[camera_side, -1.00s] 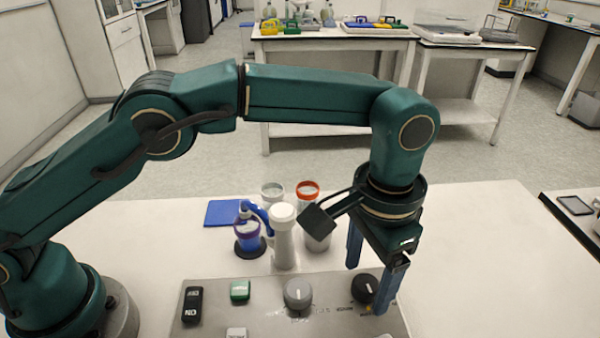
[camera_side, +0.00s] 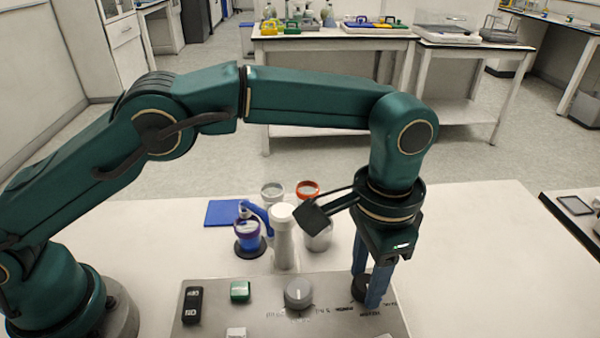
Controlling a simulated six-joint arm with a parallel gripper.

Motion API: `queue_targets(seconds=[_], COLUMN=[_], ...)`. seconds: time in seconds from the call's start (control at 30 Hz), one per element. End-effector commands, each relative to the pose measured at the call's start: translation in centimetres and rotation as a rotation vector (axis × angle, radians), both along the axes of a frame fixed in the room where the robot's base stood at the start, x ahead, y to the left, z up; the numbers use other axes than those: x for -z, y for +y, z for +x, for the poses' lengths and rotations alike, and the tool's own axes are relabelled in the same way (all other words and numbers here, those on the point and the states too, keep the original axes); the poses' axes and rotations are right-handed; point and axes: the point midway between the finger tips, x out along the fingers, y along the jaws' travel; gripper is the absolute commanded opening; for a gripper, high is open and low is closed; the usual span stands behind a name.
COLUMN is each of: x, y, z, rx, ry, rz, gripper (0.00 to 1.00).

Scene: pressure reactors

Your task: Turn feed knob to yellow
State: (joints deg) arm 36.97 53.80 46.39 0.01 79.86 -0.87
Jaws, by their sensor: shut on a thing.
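The control panel (camera_side: 255,318) lies on the white table at the bottom of the side view. A black knob (camera_side: 358,288) sits at its right end, with printed labels beside it too small to read surely. My gripper (camera_side: 366,293) points down over this knob and its blue fingers are shut on it. The fingers hide much of the knob, so its pointer cannot be seen. A grey knob (camera_side: 298,293) with a white pointer line stands to the left of my gripper. I cannot tell from the labels which knob is the feed knob.
A green button (camera_side: 240,291) and a black rocker switch (camera_side: 193,304) sit on the panel's left.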

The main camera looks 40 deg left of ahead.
Motion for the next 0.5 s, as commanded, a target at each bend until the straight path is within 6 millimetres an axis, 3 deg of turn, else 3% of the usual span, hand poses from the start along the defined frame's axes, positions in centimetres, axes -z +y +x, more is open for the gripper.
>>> queue_targets(seconds=[0.17, 0.2, 0.27, 0.5], x=[-0.05, -0.05, -0.05, -0.04], y=[0.0, -0.01, -0.01, -0.01], z=[0.04, 0.04, 0.04, 0.03], rx=[-0.001, -0.001, -0.001, -0.002], ry=[-0.002, -0.002, -0.002, -0.001], rz=[-0.001, -0.001, -0.001, -0.001], gripper=[0.0, 0.51, 0.74, 0.77])
